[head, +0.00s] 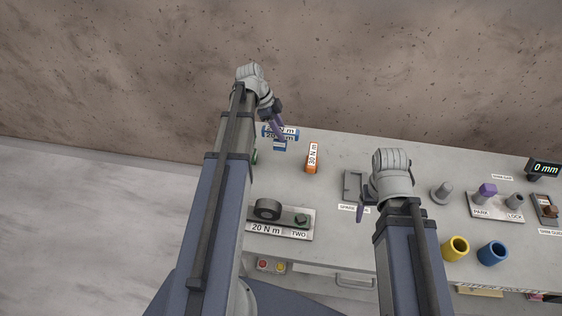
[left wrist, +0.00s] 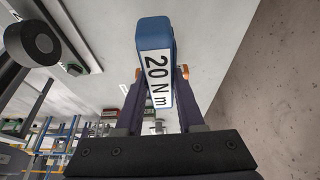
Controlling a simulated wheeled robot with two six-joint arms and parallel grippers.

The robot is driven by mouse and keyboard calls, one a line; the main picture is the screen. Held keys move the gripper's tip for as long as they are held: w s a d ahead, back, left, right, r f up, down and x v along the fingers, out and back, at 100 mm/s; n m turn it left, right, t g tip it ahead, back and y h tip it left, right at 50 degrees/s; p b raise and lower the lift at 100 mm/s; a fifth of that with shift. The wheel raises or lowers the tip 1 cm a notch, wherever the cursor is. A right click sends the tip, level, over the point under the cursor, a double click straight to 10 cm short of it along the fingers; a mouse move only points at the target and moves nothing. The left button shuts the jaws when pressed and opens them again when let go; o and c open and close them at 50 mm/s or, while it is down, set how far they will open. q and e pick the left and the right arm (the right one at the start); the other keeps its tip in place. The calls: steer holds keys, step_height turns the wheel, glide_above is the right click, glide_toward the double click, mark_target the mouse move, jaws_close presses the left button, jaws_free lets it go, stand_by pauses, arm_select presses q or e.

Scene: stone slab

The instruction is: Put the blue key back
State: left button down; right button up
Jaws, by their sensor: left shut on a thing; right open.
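The blue key (left wrist: 154,38), a blue block with a white "20 N m" label, is between the fingers of my left gripper (left wrist: 160,76) in the left wrist view. The gripper is shut on it. In the head view my left gripper (head: 279,134) is at the table's far left edge, with the blue key (head: 267,131) at its fingertips. My right gripper (head: 363,207) is open and empty above the table, near the spare tray (head: 350,187).
An orange "30 N m" key (head: 312,159) stands right of the blue key. A park/lock plate (head: 497,212), yellow cup (head: 455,248) and blue cup (head: 492,253) are at right. A wall stands behind.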

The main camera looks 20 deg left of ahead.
mark_target(267, 128)
arm_select(q)
steer(key=shift+f+b, duration=4.95)
steer(key=shift+f, duration=0.05)
arm_select(e)
steer(key=shift+f, duration=5)
arm_select(q)
steer(key=shift+f, duration=0.15)
arm_select(e)
steer(key=shift+f, duration=0.15)
arm_select(q)
steer(key=c, duration=0.5)
jaws_free()
steer(key=shift+a+r+p, duration=0.1)
steer(key=shift+r+p, duration=0.4)
steer(key=shift+r, duration=0.1)
arm_select(e)
steer(key=shift+r, duration=0.65)
arm_select(q)
steer(key=p+v, duration=0.9)
steer(key=v, duration=0.1)
steer(key=shift+r, duration=0.1)
steer(key=shift+s+a+r+p, duration=0.1)
steer(key=shift+a+r+p, duration=0.2)
steer(key=shift+r+p, duration=0.25)
steer(key=shift+f, duration=0.15)
arm_select(e)
step_height(267, 128, up, 10)
